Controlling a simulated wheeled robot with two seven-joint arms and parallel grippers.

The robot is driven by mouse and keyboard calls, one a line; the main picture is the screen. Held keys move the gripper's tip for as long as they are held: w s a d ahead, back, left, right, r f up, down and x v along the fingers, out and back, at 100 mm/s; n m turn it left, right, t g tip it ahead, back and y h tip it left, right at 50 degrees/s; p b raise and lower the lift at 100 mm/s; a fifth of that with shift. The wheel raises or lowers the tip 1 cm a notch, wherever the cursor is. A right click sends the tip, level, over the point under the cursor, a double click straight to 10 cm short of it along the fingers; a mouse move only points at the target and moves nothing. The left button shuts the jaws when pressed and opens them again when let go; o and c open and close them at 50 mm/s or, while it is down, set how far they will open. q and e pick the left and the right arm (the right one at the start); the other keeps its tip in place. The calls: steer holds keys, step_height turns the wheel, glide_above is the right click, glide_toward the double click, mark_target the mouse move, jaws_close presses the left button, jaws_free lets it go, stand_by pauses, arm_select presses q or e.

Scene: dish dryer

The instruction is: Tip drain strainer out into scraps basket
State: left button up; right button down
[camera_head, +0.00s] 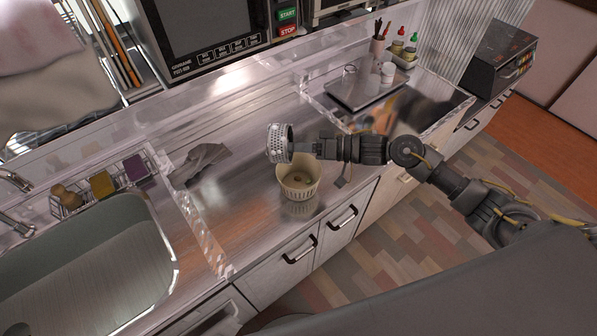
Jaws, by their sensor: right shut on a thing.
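The drain strainer (277,143) is a perforated metal cup. My right gripper (293,147) is shut on it from the right side and holds it above the counter. The strainer looks tilted onto its side; its inside is hard to see. The scraps basket (297,184) is a cream slotted tub standing upright on the metal counter, just below and to the right of the strainer in the picture. A small brown scrap shows inside the basket. My left gripper is not in view.
The sink (90,265) lies at the left, with a wire rack (98,187) of sponges behind it. A grey cloth (200,163) lies on the counter. A microwave (205,35) stands at the back. Clear counter lies between cloth and basket.

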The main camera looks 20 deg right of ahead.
steer(key=y+b, duration=0.1)
steer(key=b, duration=0.1)
steer(key=d+t+y+b, duration=0.1)
steer(key=y, duration=0.1)
steer(key=d+t+y+b, duration=0.1)
steer(key=y+b, duration=0.1)
steer(key=shift+s+b, duration=0.35)
steer(key=shift+s, duration=0.05)
stand_by(0.9)
steer(key=shift+t, duration=0.3)
steer(key=shift+r, duration=0.1)
